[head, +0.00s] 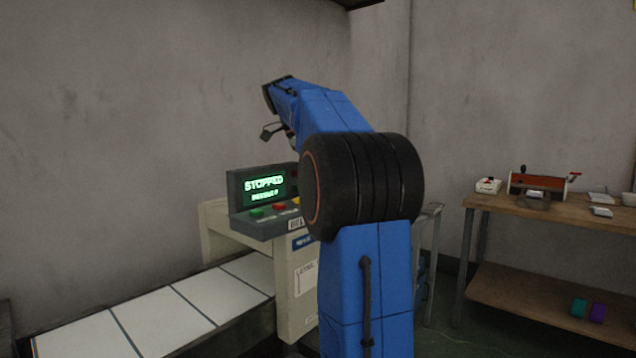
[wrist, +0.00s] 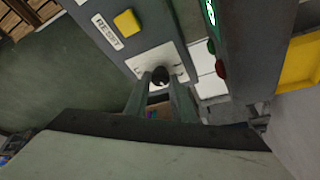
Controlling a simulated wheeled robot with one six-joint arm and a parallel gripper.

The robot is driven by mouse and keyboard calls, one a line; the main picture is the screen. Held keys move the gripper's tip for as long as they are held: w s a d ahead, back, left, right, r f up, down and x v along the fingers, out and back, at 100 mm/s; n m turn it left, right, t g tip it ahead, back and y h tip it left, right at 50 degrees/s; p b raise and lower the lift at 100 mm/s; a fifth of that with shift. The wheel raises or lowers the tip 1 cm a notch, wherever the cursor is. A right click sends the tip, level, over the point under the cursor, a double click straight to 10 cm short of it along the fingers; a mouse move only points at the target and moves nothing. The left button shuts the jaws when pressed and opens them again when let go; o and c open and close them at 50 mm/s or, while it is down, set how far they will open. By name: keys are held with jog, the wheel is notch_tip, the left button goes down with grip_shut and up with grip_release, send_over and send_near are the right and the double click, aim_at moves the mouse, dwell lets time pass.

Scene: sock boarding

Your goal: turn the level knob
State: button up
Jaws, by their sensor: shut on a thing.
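The level knob (wrist: 160,75) is a small dark round knob on a pale plate of the grey control panel (wrist: 150,42) in the wrist view. My gripper (wrist: 160,84) has its two fingers on either side of the knob, shut on it. In the head view, the control box (head: 236,222) has a lit screen (head: 264,188) that reads STOPPED, with a smaller line below it too blurred to read. My blue arm hides the knob and gripper fingers there.
A yellow button (wrist: 127,22) sits beside a RESET label (wrist: 106,31) near the knob. The head view shows a green button (head: 257,212) and a red button (head: 279,206). A white-panelled conveyor (head: 190,300) runs to the lower left. A wooden workbench (head: 545,211) stands at right.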

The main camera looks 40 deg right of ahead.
dwell(0.4)
jog(key=o, duration=1)
